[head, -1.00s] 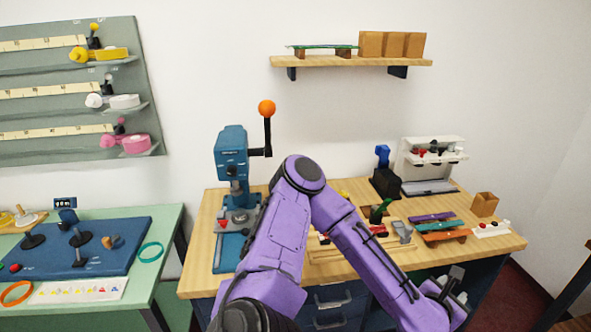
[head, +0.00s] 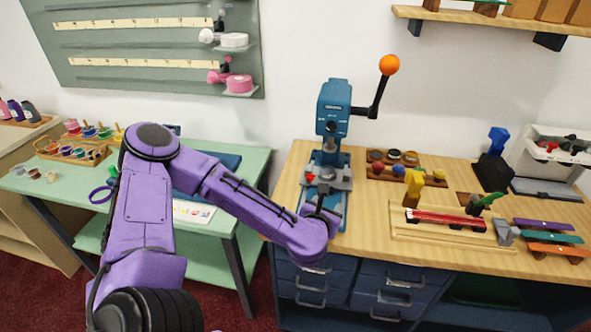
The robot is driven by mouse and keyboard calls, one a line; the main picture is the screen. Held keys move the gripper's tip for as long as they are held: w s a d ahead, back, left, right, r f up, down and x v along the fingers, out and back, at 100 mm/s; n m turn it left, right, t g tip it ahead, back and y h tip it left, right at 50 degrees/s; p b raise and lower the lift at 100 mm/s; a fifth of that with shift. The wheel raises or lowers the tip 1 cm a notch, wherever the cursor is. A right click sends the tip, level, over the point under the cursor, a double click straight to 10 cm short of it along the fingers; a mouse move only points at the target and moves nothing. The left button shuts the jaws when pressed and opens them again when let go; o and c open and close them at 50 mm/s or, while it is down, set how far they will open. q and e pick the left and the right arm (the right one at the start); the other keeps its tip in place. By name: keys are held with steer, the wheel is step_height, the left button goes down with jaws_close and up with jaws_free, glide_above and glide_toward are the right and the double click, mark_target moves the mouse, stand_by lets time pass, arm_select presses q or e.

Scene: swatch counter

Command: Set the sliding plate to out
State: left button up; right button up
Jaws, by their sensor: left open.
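The blue press (head: 333,108) stands upright on the wooden counter, with an orange-knobbed lever at its right side. Its grey sliding plate (head: 340,181) lies low at the front, under the press head, with a red mark on its left. The blue base runs forward from it. My left gripper (head: 319,203) is small and dark at the end of the purple arm, just in front of the plate in the picture. It is open and nothing shows between its fingers. Whether it touches the plate I cannot tell. The wrist hides part of the base. My right gripper is out of view.
A wooden rack of small pots (head: 407,168) stands right of the press. A wooden frame with a red bar (head: 446,219) lies further right, near coloured strips (head: 545,238). A green table (head: 255,165) is on the left, with a gap before the counter.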

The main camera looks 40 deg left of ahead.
mark_target(331, 192)
arm_select(q)
steer(key=shift+a+f, duration=0.1)
steer(key=shift+a, duration=0.3)
steer(key=p+x, duration=0.2)
steer(key=x, duration=0.8)
steer(key=shift+d, duration=0.1)
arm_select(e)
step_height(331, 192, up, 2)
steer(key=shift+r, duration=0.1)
